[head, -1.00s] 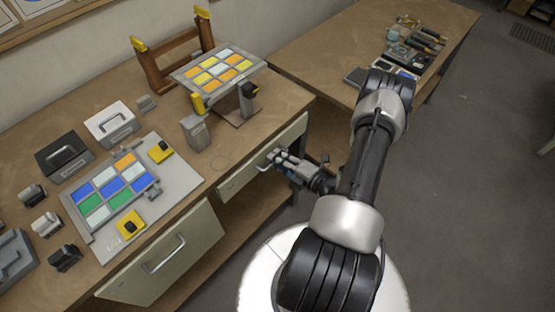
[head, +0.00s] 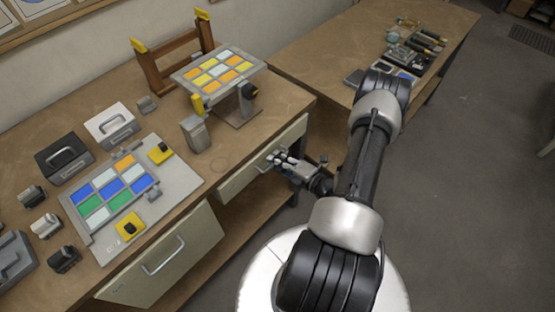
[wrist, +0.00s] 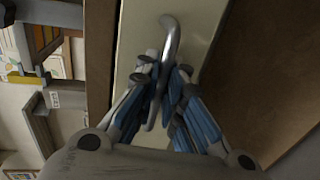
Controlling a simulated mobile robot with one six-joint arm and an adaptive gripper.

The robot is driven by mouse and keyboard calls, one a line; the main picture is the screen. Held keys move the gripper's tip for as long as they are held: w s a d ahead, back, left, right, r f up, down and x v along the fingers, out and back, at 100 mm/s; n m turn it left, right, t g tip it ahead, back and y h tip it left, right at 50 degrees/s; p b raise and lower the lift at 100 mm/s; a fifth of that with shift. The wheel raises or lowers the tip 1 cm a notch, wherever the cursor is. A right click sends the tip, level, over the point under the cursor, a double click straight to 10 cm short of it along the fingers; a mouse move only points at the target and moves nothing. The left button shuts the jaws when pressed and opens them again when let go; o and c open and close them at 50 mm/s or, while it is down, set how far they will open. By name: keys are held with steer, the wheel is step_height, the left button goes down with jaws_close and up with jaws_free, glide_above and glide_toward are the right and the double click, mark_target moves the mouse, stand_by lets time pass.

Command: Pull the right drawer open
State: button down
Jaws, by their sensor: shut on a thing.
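The right drawer (head: 294,138) has a pale front below the edge of the workbench, and its front looks flush with the bench. Its curved metal handle (head: 262,167) is partly hidden by my fingers in the head view. My gripper (head: 275,157) is shut on this handle. In the wrist view the blue-padded fingers of my gripper (wrist: 165,68) close in from both sides of the handle (wrist: 170,32), which runs between them against the pale drawer front (wrist: 135,40).
A left drawer (head: 185,255) with its own handle is on the same bench (head: 265,100). A panel of coloured tiles (head: 115,190), a tilted tile panel (head: 218,68) and small boxes stand on top. A second table (head: 345,42) is behind my arm. Floor at right is clear.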

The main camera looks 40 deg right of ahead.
steer(key=f+v, duration=0.2)
steer(key=v, duration=0.8)
steer(key=s+f+v, duration=0.1)
steer(key=f+v, duration=0.1)
steer(key=v, duration=0.8)
steer(key=shift+d, duration=0.15)
steer(key=c, duration=2)
jaws_free()
steer(key=shift+s, duration=0.15)
steer(key=v, duration=1.1)
steer(key=shift+s, duration=0.4)
steer(key=shift+d, duration=0.2)
steer(key=shift+r, duration=0.1)
